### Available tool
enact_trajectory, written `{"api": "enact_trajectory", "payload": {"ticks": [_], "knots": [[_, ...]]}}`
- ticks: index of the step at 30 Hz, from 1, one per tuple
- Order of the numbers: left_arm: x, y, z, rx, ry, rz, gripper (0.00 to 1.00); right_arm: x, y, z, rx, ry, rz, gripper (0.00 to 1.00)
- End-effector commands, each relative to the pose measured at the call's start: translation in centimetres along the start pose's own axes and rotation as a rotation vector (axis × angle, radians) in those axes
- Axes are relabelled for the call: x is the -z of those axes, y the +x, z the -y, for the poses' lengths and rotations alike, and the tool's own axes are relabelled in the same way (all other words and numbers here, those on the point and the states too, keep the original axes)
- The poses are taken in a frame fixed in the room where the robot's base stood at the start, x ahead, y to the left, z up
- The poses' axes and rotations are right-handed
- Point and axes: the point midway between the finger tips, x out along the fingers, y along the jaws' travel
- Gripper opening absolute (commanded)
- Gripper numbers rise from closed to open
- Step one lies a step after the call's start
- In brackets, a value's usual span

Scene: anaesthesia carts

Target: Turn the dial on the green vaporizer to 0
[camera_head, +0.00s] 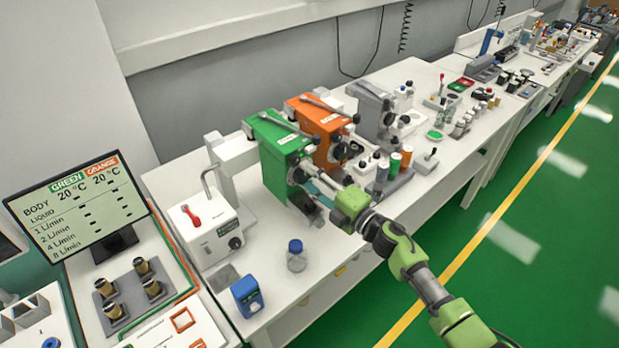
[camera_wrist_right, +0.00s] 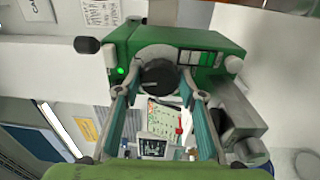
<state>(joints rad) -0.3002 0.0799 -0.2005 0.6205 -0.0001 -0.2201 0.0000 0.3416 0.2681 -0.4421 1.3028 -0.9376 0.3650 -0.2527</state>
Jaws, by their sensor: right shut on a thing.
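The green vaporizer (camera_head: 272,150) stands on the white bench beside the orange vaporizer (camera_head: 310,112). My right gripper (camera_head: 312,188) reaches its front from the right, and its fingers hide much of that side. In the right wrist view the green vaporizer (camera_wrist_right: 205,42) fills the top middle. Its round black dial (camera_wrist_right: 158,77) sits between the fingertips of my right gripper (camera_wrist_right: 160,94), which is shut on it. The dial's scale marks are too small to read. A green light glows beside the dial. My left gripper is not in view.
A white device with a red lever (camera_head: 205,235), a blue-capped jar (camera_head: 296,256) and a blue meter (camera_head: 246,296) stand left of and below my right arm. A screen (camera_head: 80,205) stands at far left. A grey vaporizer (camera_head: 372,113) stands beyond the orange one.

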Motion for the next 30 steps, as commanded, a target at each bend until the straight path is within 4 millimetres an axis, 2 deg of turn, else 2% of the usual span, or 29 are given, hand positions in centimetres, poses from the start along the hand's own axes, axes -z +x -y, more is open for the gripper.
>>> {"api": "enact_trajectory", "payload": {"ticks": [1, 2, 3, 12, 16, 20, 24, 30], "knots": [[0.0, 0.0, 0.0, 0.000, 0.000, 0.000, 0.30, 0.0, 0.0, 0.1, 0.002, -0.001, 0.000, 0.44], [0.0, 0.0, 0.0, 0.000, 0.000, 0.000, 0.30, 0.0, 0.0, 0.1, 0.002, -0.001, 0.000, 0.52], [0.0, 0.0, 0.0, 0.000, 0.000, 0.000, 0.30, 0.0, 0.0, 0.1, 0.002, -0.001, 0.000, 0.54], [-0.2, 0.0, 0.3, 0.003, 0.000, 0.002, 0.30, 0.0, -0.1, 0.1, 0.001, -0.001, 0.000, 0.54], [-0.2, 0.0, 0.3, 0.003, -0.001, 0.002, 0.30, -0.1, -0.9, 0.2, 0.003, -0.002, 0.001, 0.54], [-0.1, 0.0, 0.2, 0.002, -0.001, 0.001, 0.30, 0.0, -3.0, 0.2, 0.004, -0.002, 0.000, 0.54], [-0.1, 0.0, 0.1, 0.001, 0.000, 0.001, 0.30, 0.0, -6.2, 0.3, 0.005, -0.001, 0.001, 0.54], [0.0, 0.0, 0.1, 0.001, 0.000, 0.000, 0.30, 0.0, -9.9, 0.2, 0.004, -0.001, 0.000, 0.54]]}}
